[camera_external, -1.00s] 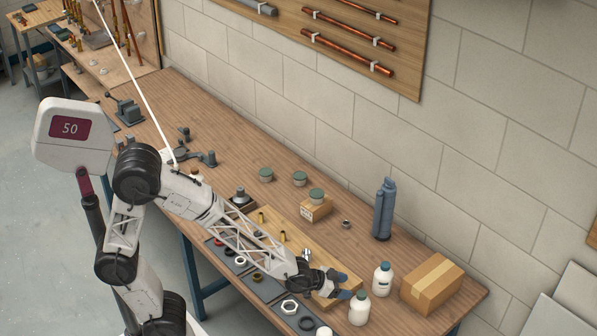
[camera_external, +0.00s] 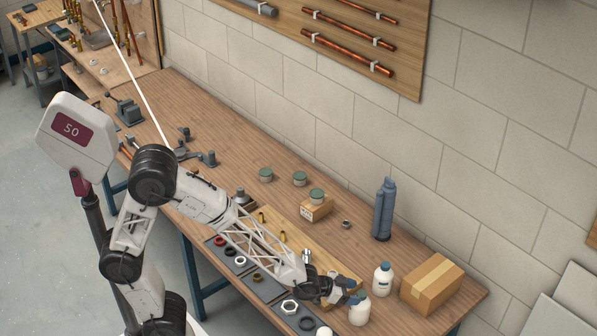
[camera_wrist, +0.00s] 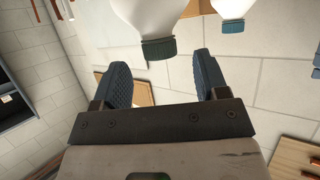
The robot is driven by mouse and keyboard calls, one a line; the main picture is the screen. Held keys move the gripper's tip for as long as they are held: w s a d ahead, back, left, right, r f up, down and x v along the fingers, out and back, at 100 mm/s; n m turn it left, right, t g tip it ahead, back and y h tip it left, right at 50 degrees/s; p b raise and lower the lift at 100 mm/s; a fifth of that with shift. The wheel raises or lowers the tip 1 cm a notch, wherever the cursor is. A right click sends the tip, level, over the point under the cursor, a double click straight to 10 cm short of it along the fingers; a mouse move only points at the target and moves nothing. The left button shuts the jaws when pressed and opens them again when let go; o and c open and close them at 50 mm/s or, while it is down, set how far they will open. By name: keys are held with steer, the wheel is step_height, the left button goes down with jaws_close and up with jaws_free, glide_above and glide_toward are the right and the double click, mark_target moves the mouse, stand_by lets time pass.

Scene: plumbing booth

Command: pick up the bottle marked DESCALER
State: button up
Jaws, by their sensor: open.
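Two white bottles stand at the right end of the bench. The nearer bottle (camera_external: 359,312) is beside my gripper (camera_external: 352,292), which partly covers its top. The other bottle (camera_external: 381,281), with a teal cap, stands a little behind. No label is readable, so I cannot tell which is marked DESCALER. In the wrist view, a white bottle with a dark green cap (camera_wrist: 158,48) lies ahead of the gap of my open gripper (camera_wrist: 165,78). Another white bottle with a teal cap (camera_wrist: 232,26) is farther right. The jaws hold nothing.
A cardboard box (camera_external: 432,283) stands right of the bottles, and blue-grey cylinders (camera_external: 384,210) stand behind. A white rounded object (camera_external: 324,331) shows at the bottom edge. A wooden board (camera_external: 268,222) and dark trays with fittings (camera_external: 241,263) lie left. The bench (camera_external: 400,250) is clear between cylinders and box.

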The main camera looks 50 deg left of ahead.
mark_target(360, 306)
steer(key=shift+w+d+f, duration=0.15)
steer(key=shift+w, duration=0.05)
stand_by(0.4)
steer(key=shift+x, duration=2.6)
steer(key=shift+c, duration=0.3)
jaws_close()
